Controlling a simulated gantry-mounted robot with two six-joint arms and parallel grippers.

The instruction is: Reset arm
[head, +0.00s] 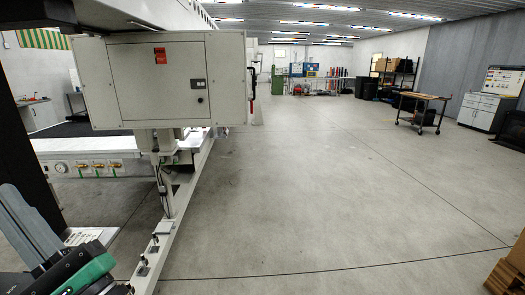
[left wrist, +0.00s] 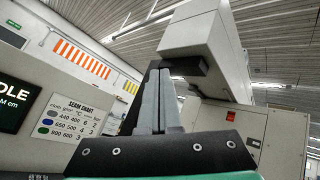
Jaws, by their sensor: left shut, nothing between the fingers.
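My left gripper (left wrist: 158,90) points away from the camera in the left wrist view. Its two grey fingers are together with nothing between them. In the head view, part of my left gripper (head: 22,215) shows at the lower left corner, with its dark and green body cut off by the frame edge. My right gripper is in neither view. The white cabinet (head: 150,78) of the gantry machine stands beyond the left gripper. In the left wrist view this cabinet (left wrist: 240,130) is behind and right of the fingers.
A white machine rail (head: 180,215) runs along the floor on the left. A panel with a seam chart (left wrist: 78,118) is left of the gripper in the wrist view. A wooden-topped cart (head: 425,97) and a drawer cabinet (head: 482,110) stand far right. The middle floor is clear.

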